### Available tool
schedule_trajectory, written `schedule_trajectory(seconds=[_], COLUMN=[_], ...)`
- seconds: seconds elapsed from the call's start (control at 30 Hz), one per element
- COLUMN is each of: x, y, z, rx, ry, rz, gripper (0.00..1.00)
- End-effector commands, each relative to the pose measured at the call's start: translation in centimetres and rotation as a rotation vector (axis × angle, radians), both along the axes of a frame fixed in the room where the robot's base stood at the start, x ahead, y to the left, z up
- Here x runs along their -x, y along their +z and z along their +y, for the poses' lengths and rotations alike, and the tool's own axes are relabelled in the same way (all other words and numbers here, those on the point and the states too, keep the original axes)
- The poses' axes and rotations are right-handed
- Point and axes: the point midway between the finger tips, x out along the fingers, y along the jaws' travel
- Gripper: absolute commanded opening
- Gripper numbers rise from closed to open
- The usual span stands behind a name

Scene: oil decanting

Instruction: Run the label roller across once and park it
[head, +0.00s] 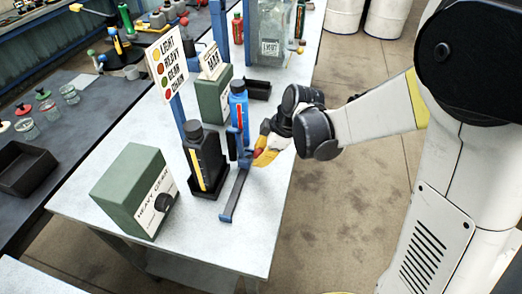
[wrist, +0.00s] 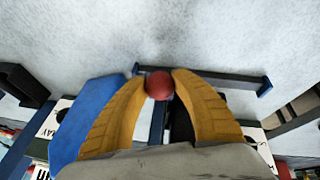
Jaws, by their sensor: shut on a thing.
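My gripper (head: 262,158) has its yellow fingers shut on a round red knob (wrist: 159,85), seen between the fingertips in the wrist view. The knob appears to be the handle of the label roller, a blue upright part (head: 232,146) on a blue rail (head: 234,195) that runs along the white table. A black bottle with a yellow stripe (head: 206,160) stands upright on a black tray (head: 222,184), left of the rail. In the head view my fingers hide the knob.
A green box marked HEAVY GEAR (head: 135,185) stands left of the black bottle. Behind are a blue bottle (head: 238,105), another green box (head: 212,98) and a sign (head: 172,62) on a blue post. The table's front right corner (head: 258,255) is bare.

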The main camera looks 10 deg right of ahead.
Motion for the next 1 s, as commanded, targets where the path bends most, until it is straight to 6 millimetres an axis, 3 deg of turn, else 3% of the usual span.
schedule_trajectory(seconds=[0.4, 0.6, 0.8, 1.0], x=[9.6, 13.2, 14.9, 15.2], y=[0.1, 0.0, 0.0, 0.0], z=[3.9, 5.4, 6.1, 6.2], rx=[0.000, 0.001, -0.001, -0.002], ry=[0.005, 0.005, 0.002, 0.000], rz=[0.001, 0.001, 0.001, 0.003], gripper=[0.00, 0.00, 0.00, 0.00])
